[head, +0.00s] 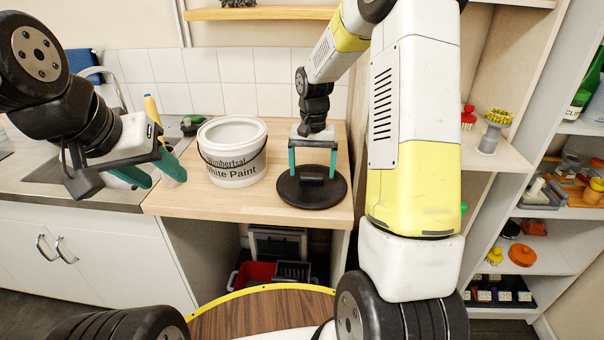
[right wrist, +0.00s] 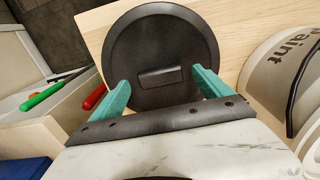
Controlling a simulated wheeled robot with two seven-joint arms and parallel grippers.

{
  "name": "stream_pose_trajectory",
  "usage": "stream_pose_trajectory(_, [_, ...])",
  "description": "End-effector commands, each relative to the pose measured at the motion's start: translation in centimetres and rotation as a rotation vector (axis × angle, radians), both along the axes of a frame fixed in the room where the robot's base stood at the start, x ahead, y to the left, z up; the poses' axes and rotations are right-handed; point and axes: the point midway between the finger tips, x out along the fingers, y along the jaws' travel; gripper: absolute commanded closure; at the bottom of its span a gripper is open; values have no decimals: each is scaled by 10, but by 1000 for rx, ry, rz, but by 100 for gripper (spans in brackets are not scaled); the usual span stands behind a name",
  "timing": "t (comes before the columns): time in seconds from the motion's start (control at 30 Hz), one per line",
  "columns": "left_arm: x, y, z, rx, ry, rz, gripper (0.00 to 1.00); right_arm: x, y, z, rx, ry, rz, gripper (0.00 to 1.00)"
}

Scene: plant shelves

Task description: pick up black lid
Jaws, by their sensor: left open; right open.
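The black lid (head: 312,193) is a round disc with a raised bar handle in its middle. It lies flat on the wooden worktop, right of the white paint bucket (head: 232,168). My right gripper (head: 312,176) is open above the lid, its green fingers apart on either side of the handle. In the right wrist view the lid (right wrist: 160,40) and its handle (right wrist: 161,76) lie beyond the open fingers (right wrist: 160,88), and the handle is between them but not gripped. My left gripper (head: 158,176) is open and empty at the left, over the sink counter's edge.
The bucket (right wrist: 285,75) stands close beside the lid, with its wire handle hanging down. A sink with a tap (head: 95,72) is at the left. Shelves (head: 560,250) with small items stand at the right. A red crate (head: 253,274) is under the worktop.

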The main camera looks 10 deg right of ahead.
Motion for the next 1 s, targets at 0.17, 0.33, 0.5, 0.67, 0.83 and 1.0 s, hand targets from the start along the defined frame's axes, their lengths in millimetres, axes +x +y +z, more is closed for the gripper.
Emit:
stream_pose_trajectory(0.17, [0,0,0,0,0,0,53,0,1,-14,1,-1,1,11])
stream_pose_trajectory(0.33, [0,0,0,0,0,0,53,0,1,-14,0,-2,1,11])
stream_pose_trajectory(0.5, [0,0,0,0,0,0,53,0,1,-14,0,-2,1,36])
stream_pose_trajectory(0.67, [0,0,0,0,0,0,53,0,1,-14,0,-2,1,68])
stream_pose_trajectory(0.83, [0,0,0,0,0,0,53,0,1,-14,0,-2,1,79])
stream_pose_trajectory(1.0, [0,0,0,0,0,0,53,1,1,-12,0,-3,1,79])
